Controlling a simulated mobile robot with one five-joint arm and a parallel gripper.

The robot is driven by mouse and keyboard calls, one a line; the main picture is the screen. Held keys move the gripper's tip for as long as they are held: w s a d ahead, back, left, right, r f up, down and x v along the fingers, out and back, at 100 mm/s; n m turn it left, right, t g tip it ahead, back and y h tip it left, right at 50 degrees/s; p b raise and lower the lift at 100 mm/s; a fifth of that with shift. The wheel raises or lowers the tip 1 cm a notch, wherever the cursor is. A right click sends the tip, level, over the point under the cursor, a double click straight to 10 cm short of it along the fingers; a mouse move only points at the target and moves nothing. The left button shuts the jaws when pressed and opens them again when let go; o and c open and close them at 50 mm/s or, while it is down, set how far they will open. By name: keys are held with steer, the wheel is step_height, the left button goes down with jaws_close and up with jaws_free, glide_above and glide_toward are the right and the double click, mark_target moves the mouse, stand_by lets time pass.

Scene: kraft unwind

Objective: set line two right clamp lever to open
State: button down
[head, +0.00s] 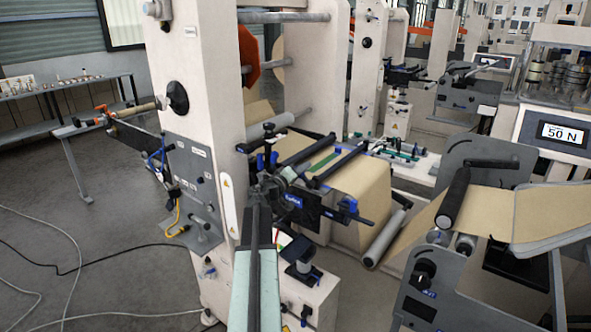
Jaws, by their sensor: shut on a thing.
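The splice table (293,202) with a blue label stands mid-picture on the cream unwind machine, with brown kraft web over it. Two dark clamp bars (328,166) cross the web. Small blue parts show at the bar ends, one on the left (262,162) and one at the right front (350,205). My arm rises from the bottom centre, and my gripper (268,188) is at the table's near left corner, shut on a small dark part that looks like a clamp lever. The fingers and the lever blend together, so its angle and line number cannot be told.
The tall cream machine post (195,75) stands close on the left, with a grey control panel (195,180). A roller stand with a 50 N display (563,133) is at right. Cables (70,270) lie on the open floor at left.

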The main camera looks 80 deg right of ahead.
steer(key=shift+s+a+r+m+p, duration=0.2)
steer(key=shift+r+m+p, duration=0.25)
steer(key=shift+m, duration=0.45)
steer(key=m, duration=0.1)
steer(key=s+r+m, duration=0.1)
steer(key=shift+s+a+m+p, duration=0.1)
steer(key=shift+a+m+p, duration=0.1)
steer(key=shift+m+p, duration=0.1)
steer(key=shift+s+a+r+m+p, duration=0.25)
steer(key=shift+s+m, duration=0.35)
steer(key=shift+m, duration=0.6)
steer(key=shift+s+a+r+m+p, duration=0.15)
steer(key=shift+s+m, duration=0.4)
steer(key=shift+m, duration=0.65)
steer(key=c, duration=1.3)
jaws_free()
steer(key=shift+a, duration=0.15)
steer(key=v, duration=0.7)
steer(key=shift+w+a, duration=0.15)
steer(key=shift+a, duration=0.15)
